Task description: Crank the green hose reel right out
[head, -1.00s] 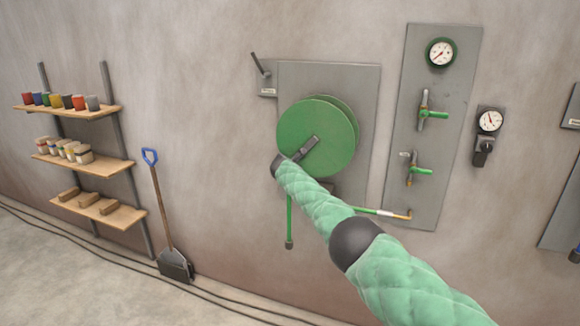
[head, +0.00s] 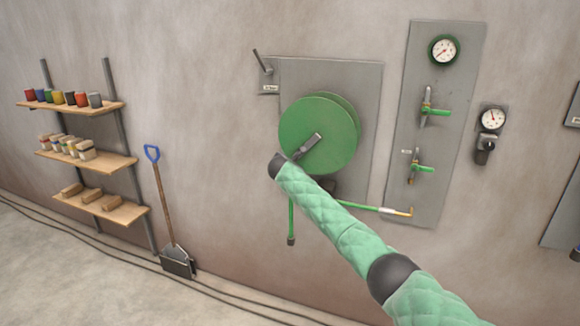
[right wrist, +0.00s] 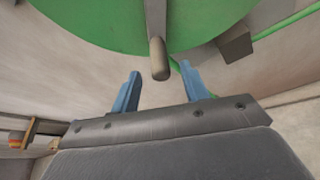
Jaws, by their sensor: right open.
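The green hose reel (head: 318,125) is on a grey wall plate (head: 340,75). Its dark crank arm (head: 307,145) points down and left across the reel's face. My right arm reaches up from the lower right, and its wrist is at the reel's lower left; its fingers are hard to make out in the head view. In the right wrist view my right gripper (right wrist: 160,68) is open, with blue fingers on either side of the crank's rounded handle (right wrist: 158,62). I see gaps between the handle and both fingers. My left gripper is out of view.
A green hose end (head: 291,225) hangs below the reel. A panel (head: 443,75) with a gauge and green-handled valves is to the right, and another gauge (head: 492,118) beyond it. Shelves (head: 95,108) and a blue-handled shovel (head: 163,200) stand left.

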